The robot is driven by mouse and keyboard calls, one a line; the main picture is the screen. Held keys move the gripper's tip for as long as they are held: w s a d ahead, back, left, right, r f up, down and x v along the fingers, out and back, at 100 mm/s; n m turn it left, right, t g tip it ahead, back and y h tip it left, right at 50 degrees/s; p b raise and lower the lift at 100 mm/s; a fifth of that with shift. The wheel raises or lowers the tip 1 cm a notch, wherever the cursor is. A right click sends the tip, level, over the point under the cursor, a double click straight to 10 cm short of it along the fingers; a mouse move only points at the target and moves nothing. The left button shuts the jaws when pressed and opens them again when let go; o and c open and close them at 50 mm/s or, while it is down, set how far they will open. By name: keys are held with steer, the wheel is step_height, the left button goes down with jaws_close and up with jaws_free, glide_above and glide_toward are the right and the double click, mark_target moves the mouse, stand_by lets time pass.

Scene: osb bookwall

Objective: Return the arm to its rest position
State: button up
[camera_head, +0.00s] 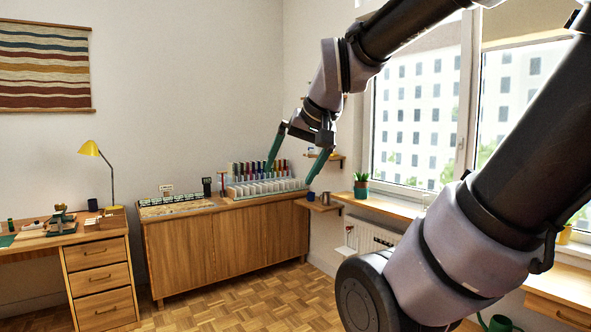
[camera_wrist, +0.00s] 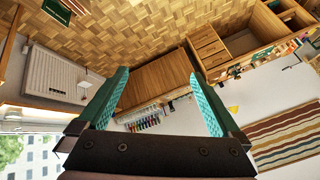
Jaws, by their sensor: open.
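My gripper (camera_head: 296,158) is raised in the air in front of the back wall, at the end of my bent arm. Its two green fingers are spread wide, and nothing is between them. In the wrist view the gripper (camera_wrist: 158,98) also shows open and empty, with the wooden sideboard (camera_wrist: 152,80) far beyond the fingers. In the head view the gripper appears above the right part of the sideboard (camera_head: 228,247). My arm crosses the right side of the head view and hides part of the window.
A rack of coloured items (camera_head: 262,188) and a long tray (camera_head: 175,208) stand on the sideboard. A desk (camera_head: 95,238) with a yellow lamp (camera_head: 90,148) is at left. A potted plant (camera_head: 361,186) stands on the windowsill (camera_head: 390,206). The parquet floor (camera_head: 240,305) is clear in front.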

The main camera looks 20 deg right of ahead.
steer(key=shift+s+a, duration=0.2)
steer(key=shift+s, duration=1.1)
